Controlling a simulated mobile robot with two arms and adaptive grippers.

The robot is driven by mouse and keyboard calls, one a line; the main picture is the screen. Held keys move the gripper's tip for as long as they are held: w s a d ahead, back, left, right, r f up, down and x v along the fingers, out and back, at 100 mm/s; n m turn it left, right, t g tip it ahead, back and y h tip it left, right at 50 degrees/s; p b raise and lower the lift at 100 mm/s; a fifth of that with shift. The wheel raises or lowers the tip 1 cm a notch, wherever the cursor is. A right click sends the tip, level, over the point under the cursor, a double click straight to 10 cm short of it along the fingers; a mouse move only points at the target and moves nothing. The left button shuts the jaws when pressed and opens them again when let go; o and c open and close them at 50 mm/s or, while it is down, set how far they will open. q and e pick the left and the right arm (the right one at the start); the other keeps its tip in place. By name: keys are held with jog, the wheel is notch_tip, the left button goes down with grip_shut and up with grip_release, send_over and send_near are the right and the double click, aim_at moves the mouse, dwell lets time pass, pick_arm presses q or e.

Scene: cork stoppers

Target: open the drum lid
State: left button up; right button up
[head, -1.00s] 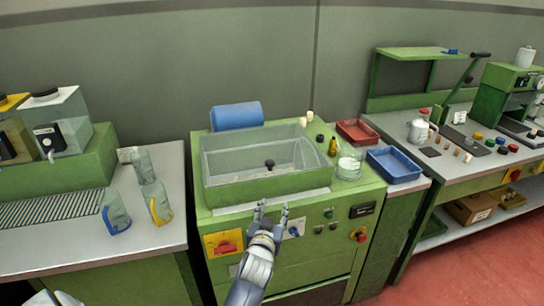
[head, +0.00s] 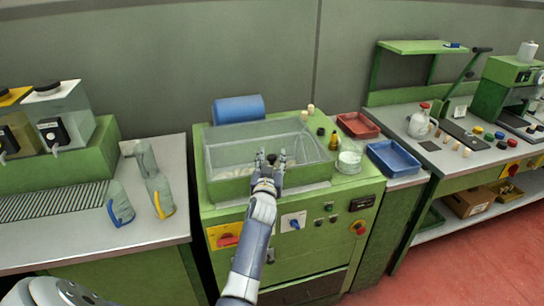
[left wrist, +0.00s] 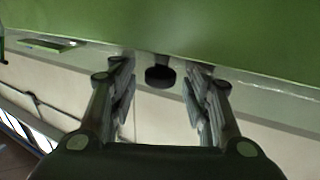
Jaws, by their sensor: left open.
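The drum is a green tub (head: 318,173) set in the top of the green machine. A clear lid (head: 225,153) lies over it and looks shut. A black knob (head: 271,157) stands near the lid's front middle. My left gripper (head: 270,162) is open at the knob, a finger on either side of it. In the left wrist view the dark knob (left wrist: 160,74) shows between the open fingers (left wrist: 160,95), near their tips. I see no clear contact. My right gripper is not in view.
A blue cylinder (head: 239,109) lies behind the tub. Corks, a small amber bottle (head: 333,141) and a glass beaker (head: 349,160) stand to its right, near a red tray (head: 357,125) and a blue tray (head: 393,158).

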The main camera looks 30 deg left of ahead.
pick_arm(q)
jog(key=shift+w+a, duration=0.3)
jog(key=shift+w, duration=0.25)
jog(key=shift+c, duration=0.3)
jog(key=c, duration=0.9)
grip_shut()
jog(key=shift+f, duration=0.1)
